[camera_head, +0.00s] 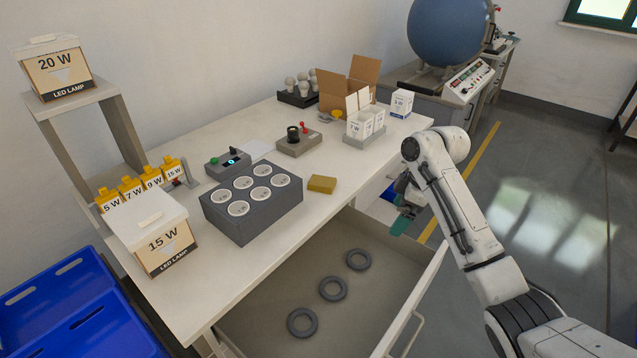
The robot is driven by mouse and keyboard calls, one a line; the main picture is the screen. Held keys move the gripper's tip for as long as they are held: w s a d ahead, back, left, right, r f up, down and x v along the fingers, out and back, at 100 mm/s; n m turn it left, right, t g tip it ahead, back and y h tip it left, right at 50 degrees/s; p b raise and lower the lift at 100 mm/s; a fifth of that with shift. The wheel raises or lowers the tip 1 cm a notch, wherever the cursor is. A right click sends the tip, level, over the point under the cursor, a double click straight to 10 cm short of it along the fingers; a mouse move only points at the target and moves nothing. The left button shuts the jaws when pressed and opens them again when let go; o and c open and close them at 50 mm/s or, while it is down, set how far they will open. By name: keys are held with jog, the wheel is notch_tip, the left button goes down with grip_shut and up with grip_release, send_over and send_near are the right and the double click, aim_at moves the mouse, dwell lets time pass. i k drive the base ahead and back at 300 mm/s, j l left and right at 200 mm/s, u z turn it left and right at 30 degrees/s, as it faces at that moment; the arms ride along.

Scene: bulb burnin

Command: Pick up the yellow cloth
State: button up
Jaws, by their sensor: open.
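The yellow cloth (322,184) is a small folded mustard-coloured block. It lies flat on the white table, just right of the dark grey box with round sockets. My gripper (397,222) is at the end of my white arm, right of the table's front edge and above the open drawer's right side. It is apart from the cloth, to its right and lower in the picture. Its fingers are small and partly hidden by my arm, and I see nothing held in them.
The grey socket box (268,225) stands left of the cloth. A grey device with knobs (300,143) and a tray of white boxes (366,138) stand behind. The drawer (385,290) is pulled out, with three grey rings inside. Bare tabletop lies around the cloth's right side.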

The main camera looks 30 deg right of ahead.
aim_at(325, 184)
jog(key=i, duration=0.95)
